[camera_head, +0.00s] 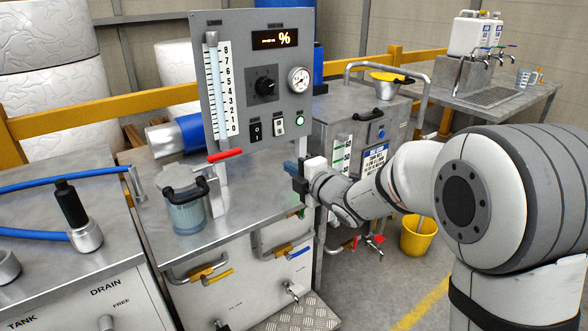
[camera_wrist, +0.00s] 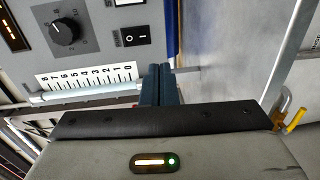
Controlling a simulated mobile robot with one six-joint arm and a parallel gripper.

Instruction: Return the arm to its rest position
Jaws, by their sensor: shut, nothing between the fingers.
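My gripper (camera_head: 290,167) is at the end of my arm, which reaches in from the right in the head view. Its blue fingers are shut and hold nothing. They are in front of the lower right edge of the grey control panel (camera_head: 275,85), over the steel bench; I cannot tell the exact gap. In the wrist view the two fingers (camera_wrist: 159,85) lie side by side, with the panel (camera_wrist: 95,45) to their left and the bare bench top to their right.
A clear jug (camera_head: 187,215) with a black handle stands on the steel bench (camera_head: 240,195). A red lever (camera_head: 226,155) is below the panel's scale. A steel cabinet (camera_head: 350,120) with a yellow funnel (camera_head: 390,77) stands behind my forearm. A yellow bucket (camera_head: 417,238) is on the floor.

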